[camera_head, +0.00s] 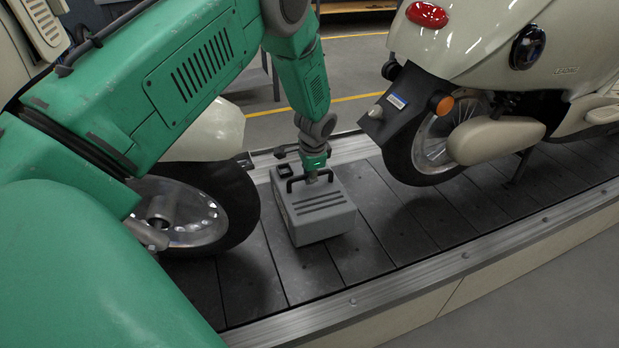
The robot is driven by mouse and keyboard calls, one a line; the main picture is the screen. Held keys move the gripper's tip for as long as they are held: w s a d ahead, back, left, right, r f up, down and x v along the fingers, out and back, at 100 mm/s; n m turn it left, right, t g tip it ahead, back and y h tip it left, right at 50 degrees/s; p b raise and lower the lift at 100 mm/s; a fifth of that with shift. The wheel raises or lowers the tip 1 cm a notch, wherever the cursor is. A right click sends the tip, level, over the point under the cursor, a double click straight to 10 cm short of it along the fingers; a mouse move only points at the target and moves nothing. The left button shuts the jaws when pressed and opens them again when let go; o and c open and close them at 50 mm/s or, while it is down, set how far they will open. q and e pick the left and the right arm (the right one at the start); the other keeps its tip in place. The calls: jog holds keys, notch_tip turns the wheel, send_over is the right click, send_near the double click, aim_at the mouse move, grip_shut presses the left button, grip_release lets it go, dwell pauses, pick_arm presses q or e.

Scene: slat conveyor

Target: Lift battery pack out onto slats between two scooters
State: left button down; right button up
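A grey battery pack (322,213) with ribbed top and a dark carry handle is on or just above the dark slats (290,272), between two cream scooters. My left gripper (312,178) is right above it at the handle, its fingers at the bar. The fingers look closed around the handle, but they are small and partly hidden. Whether the pack's underside touches the slats is hard to tell. The left scooter (215,133) is largely hidden behind my green arm. The right scooter (470,45) shows its rear wheel, plate and tail light. My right gripper is not in view.
A metal rail (365,302) edges the near side of the conveyor, and another runs along the far side. The left scooter's wheel (228,195) is close left of the pack. Bare slats lie in front of it and to its right. A yellow floor line passes behind.

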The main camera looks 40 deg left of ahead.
pick_arm(q)
jog(key=shift+d+b+x, duration=0.1)
jog(key=shift+b+x, duration=0.15)
jog(key=shift+x, duration=0.35)
jog(key=shift+d+b+x, duration=0.15)
jog(key=shift+b+x, duration=0.1)
jog(key=shift+x, duration=0.4)
jog(key=c, duration=1.6)
grip_release()
jog(key=shift+s, duration=0.1)
jog(key=shift+c, duration=0.2)
jog(key=shift+s+f, duration=0.15)
jog(key=w+v, duration=0.1)
jog(key=v, duration=1.1)
jog(key=shift+s, duration=0.3)
